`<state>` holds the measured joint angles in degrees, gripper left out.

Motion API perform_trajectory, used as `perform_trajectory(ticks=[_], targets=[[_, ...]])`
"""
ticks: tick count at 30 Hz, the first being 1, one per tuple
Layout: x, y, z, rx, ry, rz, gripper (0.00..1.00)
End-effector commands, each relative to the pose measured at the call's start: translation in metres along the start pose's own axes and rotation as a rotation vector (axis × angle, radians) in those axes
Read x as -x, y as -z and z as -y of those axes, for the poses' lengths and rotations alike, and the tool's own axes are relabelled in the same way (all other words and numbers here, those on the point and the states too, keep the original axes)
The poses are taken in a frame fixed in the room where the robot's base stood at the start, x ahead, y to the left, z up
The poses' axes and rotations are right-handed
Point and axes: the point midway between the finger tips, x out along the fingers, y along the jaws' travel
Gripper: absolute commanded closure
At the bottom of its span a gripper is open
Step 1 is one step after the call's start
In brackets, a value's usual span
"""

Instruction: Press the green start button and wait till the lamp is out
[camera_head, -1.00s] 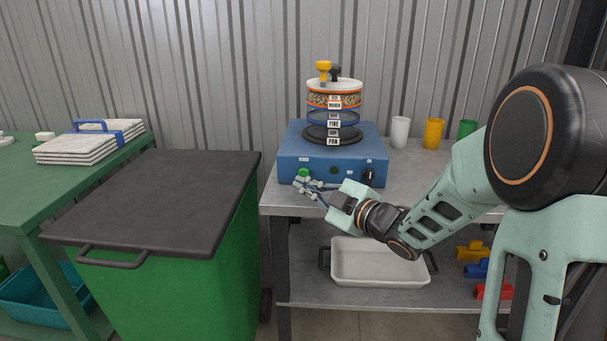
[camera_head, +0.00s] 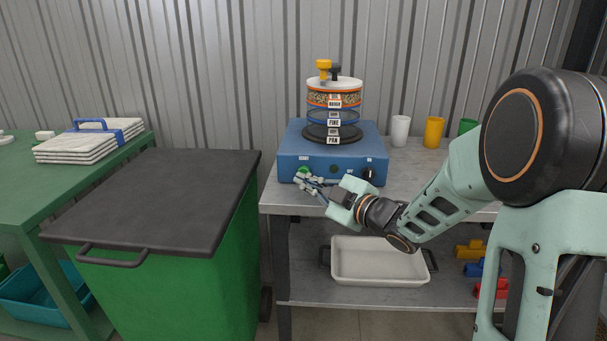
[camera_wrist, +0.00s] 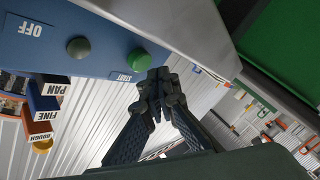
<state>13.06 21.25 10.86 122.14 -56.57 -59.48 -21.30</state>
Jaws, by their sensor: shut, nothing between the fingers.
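The blue sieve shaker (camera_head: 350,165) stands on the grey bench with its stack of sieves on top. Its green start button (camera_head: 304,170) is at the left of the front face; it also shows in the wrist view (camera_wrist: 139,59) beside the START label. A dull grey-green dome, apparently the lamp (camera_wrist: 78,48), sits between START and OFF and looks unlit. My gripper (camera_head: 301,181) is shut and empty, its tips right at the button. In the wrist view my fingertips (camera_wrist: 160,76) overlap the button's edge; I cannot tell if they touch it.
A black knob (camera_head: 368,174) is on the shaker's right front. White (camera_head: 400,131) and yellow (camera_head: 433,132) cups stand behind my arm. A green bin with a dark lid (camera_head: 160,200) is close on the left. A white tray (camera_head: 378,262) lies on the lower shelf.

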Motion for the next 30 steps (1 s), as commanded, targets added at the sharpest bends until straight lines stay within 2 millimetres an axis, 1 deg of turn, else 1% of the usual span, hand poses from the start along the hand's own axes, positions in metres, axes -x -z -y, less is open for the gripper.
perform_trajectory(ticks=[17, 30], targets=[[0.0000, 0.0000, 0.0000, 0.000, 0.000, 0.000, 1.00], [-0.0060, -0.0044, -0.0043, 0.001, 0.000, 0.000, 1.00]])
